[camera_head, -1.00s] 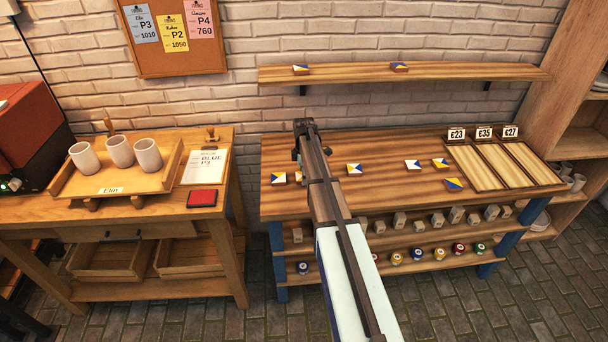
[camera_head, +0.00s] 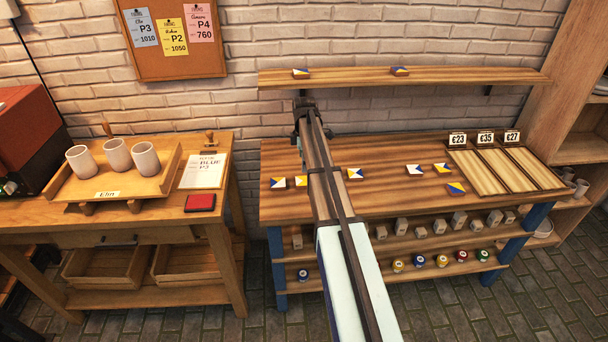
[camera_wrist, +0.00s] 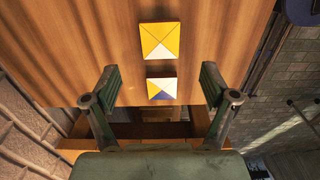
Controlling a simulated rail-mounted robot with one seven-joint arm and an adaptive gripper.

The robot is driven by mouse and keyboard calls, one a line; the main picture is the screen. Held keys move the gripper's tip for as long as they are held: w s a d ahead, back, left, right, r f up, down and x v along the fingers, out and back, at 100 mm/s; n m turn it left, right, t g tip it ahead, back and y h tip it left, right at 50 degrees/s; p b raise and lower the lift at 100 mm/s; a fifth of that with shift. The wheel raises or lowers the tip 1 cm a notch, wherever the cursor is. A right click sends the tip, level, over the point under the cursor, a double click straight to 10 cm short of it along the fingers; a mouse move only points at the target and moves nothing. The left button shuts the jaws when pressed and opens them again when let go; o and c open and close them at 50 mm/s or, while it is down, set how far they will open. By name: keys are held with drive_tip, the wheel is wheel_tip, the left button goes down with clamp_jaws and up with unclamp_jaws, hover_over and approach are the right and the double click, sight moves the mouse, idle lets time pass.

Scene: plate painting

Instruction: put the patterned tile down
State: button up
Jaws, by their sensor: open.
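A yellow-and-white patterned tile (camera_head: 301,181) lies on the wooden table near its left end. Beside it, a white, blue and yellow tile (camera_head: 278,183) lies a small gap away. Both show in the wrist view, the yellow-and-white tile (camera_wrist: 160,42) above the blue-edged tile (camera_wrist: 161,88). My gripper (camera_wrist: 159,82) is open and empty over the table, its fingers on either side of the tiles and apart from them. In the head view my own arm hides most of the gripper.
More tiles lie to the right, including one close to my arm (camera_head: 355,173). Slatted boards with price cards (camera_head: 485,138) fill the table's right end. A wall shelf (camera_head: 450,77) with two tiles runs behind. The table's front middle is mostly clear.

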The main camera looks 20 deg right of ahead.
drive_tip(key=shift+r+b, duration=0.3)
drive_tip(key=shift+r, duration=1.4)
